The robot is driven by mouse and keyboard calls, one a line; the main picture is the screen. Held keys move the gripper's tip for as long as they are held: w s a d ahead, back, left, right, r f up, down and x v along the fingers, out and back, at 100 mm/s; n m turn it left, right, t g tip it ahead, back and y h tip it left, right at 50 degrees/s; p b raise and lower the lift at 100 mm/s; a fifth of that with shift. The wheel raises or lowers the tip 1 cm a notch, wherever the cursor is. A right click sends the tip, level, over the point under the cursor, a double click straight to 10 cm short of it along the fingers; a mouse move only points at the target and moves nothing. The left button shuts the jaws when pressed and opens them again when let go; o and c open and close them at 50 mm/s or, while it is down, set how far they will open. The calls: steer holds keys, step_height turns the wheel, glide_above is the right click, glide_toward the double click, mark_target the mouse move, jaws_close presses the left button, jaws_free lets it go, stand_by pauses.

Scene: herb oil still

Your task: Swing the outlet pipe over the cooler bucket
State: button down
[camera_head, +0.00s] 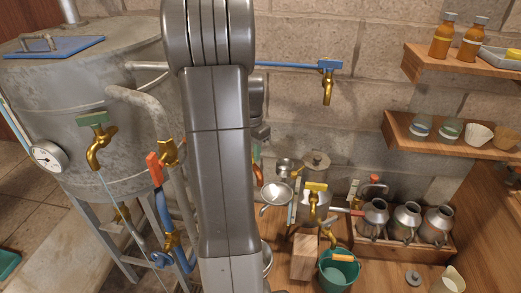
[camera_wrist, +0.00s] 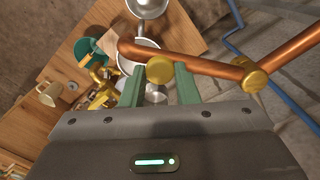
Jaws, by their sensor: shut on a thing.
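The copper outlet pipe (camera_wrist: 205,66) crosses the wrist view, with a brass joint at its right bend. Its rounded free end lies at the left, over a round metal vessel (camera_wrist: 138,68) in the picture. My gripper (camera_wrist: 159,75) has green fingers, one on each side of a brass knob (camera_wrist: 159,69) on the pipe, and is shut on it. The teal cooler bucket (camera_wrist: 89,47) is left of the pipe's end, apart from it in the picture. The bucket (camera_head: 338,274) also shows in the head view; there my arm hides the gripper and most of the pipe.
A brass tap (camera_wrist: 103,88) stands between my gripper and the bucket. A metal still (camera_head: 75,130) with taps and a blue hose (camera_head: 163,215) is at left. Several metal jugs (camera_head: 407,222) stand in a wooden rack at right.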

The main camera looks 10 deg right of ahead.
stand_by(0.3)
steer(key=c, duration=1.1)
jaws_free()
step_height(320, 180, up, 14)
